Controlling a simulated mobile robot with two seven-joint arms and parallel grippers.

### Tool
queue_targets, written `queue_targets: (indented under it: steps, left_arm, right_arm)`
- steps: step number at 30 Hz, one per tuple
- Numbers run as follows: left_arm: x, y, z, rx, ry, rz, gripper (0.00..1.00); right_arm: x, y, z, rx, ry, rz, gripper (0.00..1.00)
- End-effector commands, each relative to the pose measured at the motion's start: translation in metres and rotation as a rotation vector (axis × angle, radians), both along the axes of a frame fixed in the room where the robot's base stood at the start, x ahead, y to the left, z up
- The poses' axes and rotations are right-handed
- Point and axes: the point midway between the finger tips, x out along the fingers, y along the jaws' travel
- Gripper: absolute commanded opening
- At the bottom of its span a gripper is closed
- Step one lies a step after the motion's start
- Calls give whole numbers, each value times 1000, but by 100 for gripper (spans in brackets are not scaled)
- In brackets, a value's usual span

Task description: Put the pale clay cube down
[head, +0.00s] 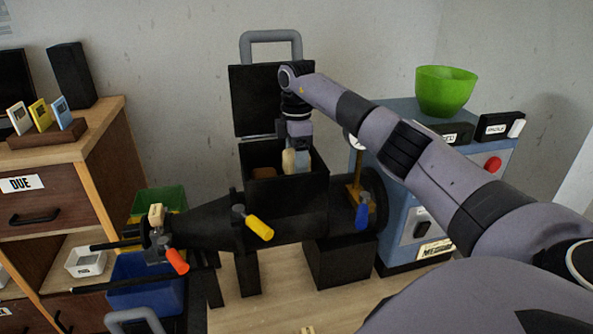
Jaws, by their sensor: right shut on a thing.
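My right arm reaches in from the right, and its gripper (296,166) points down into an open black box (318,188) on the dark machine. It is shut on a pale beige piece, which looks like the pale clay cube (289,161). The piece is inside the box opening, partly hidden by the gripper; I cannot tell whether it touches the bottom. An orange-brown piece (264,173) lies in the box to the left of the gripper. My left gripper is not in view.
The box's lid (258,100) stands open behind it. The machine has yellow (259,228), orange (177,261) and blue (362,216) handles. A blue cabinet (395,238) with a green bowl (444,90) stands right. A wooden shelf (103,150) and blue bin (150,298) are left.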

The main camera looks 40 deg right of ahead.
Motion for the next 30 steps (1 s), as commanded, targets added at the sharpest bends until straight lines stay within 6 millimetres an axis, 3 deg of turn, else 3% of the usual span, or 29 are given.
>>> queue_targets:
  steps: [5, 12, 23, 24, 26, 30]
  left_arm:
    - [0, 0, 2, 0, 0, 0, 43]
    - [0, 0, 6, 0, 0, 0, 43]
    - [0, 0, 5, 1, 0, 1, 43]
    - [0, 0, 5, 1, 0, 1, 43]
    - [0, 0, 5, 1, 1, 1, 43]
    - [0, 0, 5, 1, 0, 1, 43]
  right_arm:
    - [0, 0, -10, 0, -1, 0, 20]
    - [0, 0, -39, 1, 0, 0, 20]
    - [1, 0, -43, 1, -3, -1, 20]
    - [0, 0, -45, 1, 0, -1, 76]
    - [0, 0, -45, 0, -1, -1, 95]
    - [0, 0, -45, 0, -1, -1, 98]
